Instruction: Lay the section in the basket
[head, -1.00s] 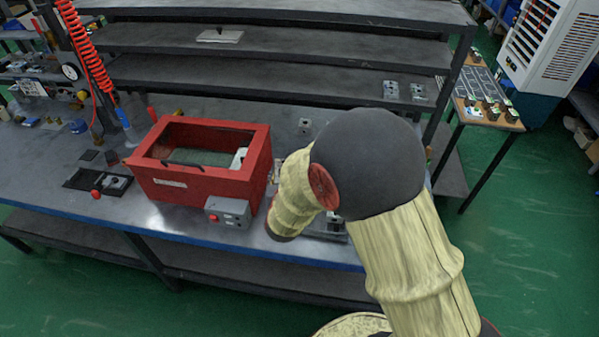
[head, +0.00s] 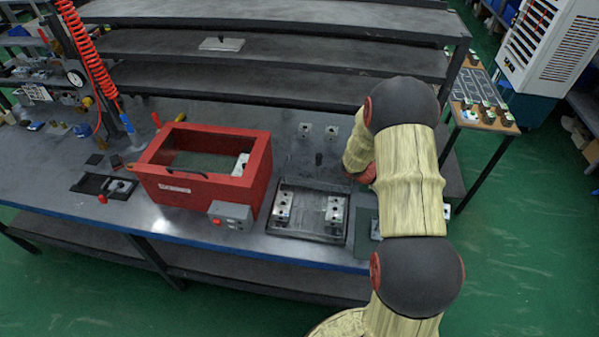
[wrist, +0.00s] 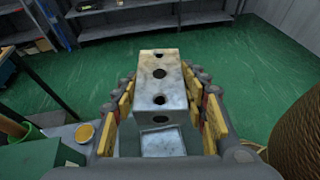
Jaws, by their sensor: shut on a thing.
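The section, a silvery metal block with round holes (wrist: 160,80), is between the yellow-padded fingers of my gripper (wrist: 162,115) in the wrist view. The gripper is shut on it, and the block is held up with green floor beyond. In the head view my arm hides the gripper and the held block. A shallow dark tray (head: 308,236) lies on the bench with two metal blocks in it, one at each side; I cannot tell whether this is the basket. A red open-topped box (head: 205,183) stands left of it.
A grey control box with a red button (head: 231,216) sits before the red box. Two small blocks (head: 304,130) and a dark knob (head: 319,159) stand behind the tray. Dark shelves (head: 270,50) rise at the back. A side table (head: 480,100) is at the right.

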